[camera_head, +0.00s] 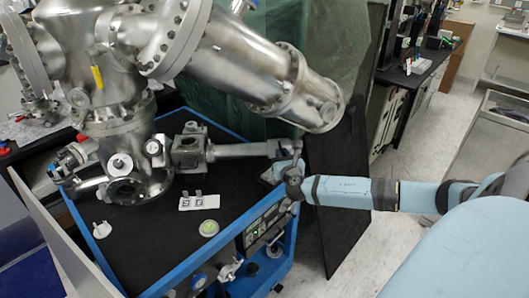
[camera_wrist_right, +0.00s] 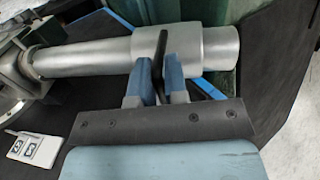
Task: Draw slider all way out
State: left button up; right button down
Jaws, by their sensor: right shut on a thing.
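The slider (camera_wrist_right: 203,55) is a silver metal cylinder fitted around a thinner horizontal metal tube (camera_wrist_right: 78,58). A thin dark handle (camera_wrist_right: 160,48) stands out from the slider's side. In the right wrist view, the two blue fingers of my right gripper (camera_wrist_right: 160,80) are shut on this handle, one on each side. In the head view, my right gripper (camera_head: 278,172) is at the right end of the tube (camera_head: 243,151), reached from the right, and it partly hides the slider. My left gripper is in neither view.
A large steel vacuum chamber (camera_head: 235,65) hangs above the tube. Below is a black-topped cart with a blue edge (camera_head: 222,129). A white card (camera_head: 199,202) and a round pale-green object (camera_head: 209,228) lie on it. A dark panel (camera_head: 338,190) stands behind my right forearm.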

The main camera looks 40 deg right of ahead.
aim_at(287, 147)
jog(key=shift+s+d, duration=0.9)
jog(key=shift+d, duration=0.3)
jog(key=c, duration=1.2)
grip_release()
jog(key=shift+c, duration=0.2)
jog(key=shift+s+a, duration=0.15)
jog(key=shift+s, duration=0.1)
jog(key=v, duration=1.3)
jog(key=shift+p, duration=0.3)
